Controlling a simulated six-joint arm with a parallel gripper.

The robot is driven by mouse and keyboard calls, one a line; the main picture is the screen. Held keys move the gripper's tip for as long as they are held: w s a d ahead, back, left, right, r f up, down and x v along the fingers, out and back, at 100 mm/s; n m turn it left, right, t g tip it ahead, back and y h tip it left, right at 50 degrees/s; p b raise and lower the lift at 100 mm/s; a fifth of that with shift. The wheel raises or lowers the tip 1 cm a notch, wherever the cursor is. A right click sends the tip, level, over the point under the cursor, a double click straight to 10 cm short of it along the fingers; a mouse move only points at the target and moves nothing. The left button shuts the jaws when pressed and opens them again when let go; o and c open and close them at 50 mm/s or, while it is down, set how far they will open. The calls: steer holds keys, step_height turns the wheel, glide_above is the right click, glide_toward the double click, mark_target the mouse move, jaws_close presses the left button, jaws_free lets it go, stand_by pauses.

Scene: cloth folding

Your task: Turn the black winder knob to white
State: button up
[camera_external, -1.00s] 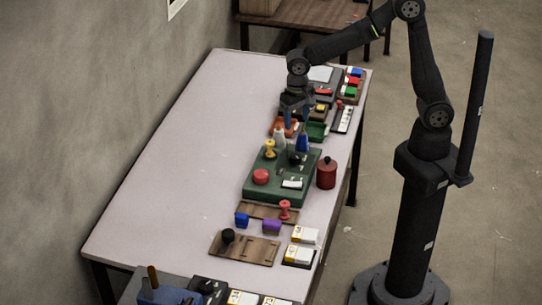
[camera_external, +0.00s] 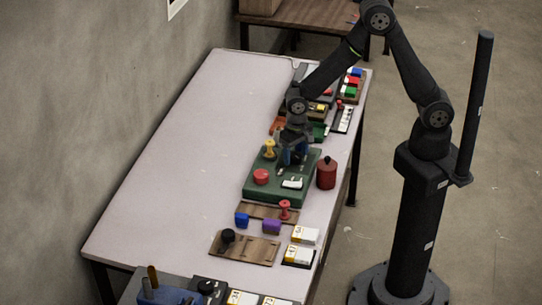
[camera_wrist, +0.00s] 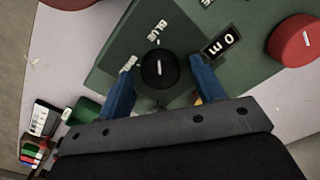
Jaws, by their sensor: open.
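The black winder knob (camera_wrist: 160,68) is round with a white pointer line and sits on the green board (camera_wrist: 110,50). White lettering reading BLUE lies just above it in the wrist view; another white label to its left is hard to read. My gripper (camera_wrist: 160,72) is open, with one blue finger on each side of the knob and a visible gap on both sides. In the external view my gripper (camera_external: 293,155) is low over the far part of the green board (camera_external: 262,193) and hides the knob.
On the board are a red button (camera_external: 261,176), a yellow knob (camera_external: 269,148) and a white switch (camera_external: 292,183). A dark red canister (camera_external: 326,173) stands beside it. A wooden board (camera_external: 245,248) lies nearer the camera. The table's left side is clear.

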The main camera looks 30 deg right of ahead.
steer(key=shift+c, duration=0.4)
steer(key=c, duration=0.9)
steer(key=shift+n, duration=0.4)
steer(key=n, duration=0.3)
steer(key=shift+n, duration=0.3)
steer(key=n, duration=0.9)
steer(key=shift+n, duration=2.3)
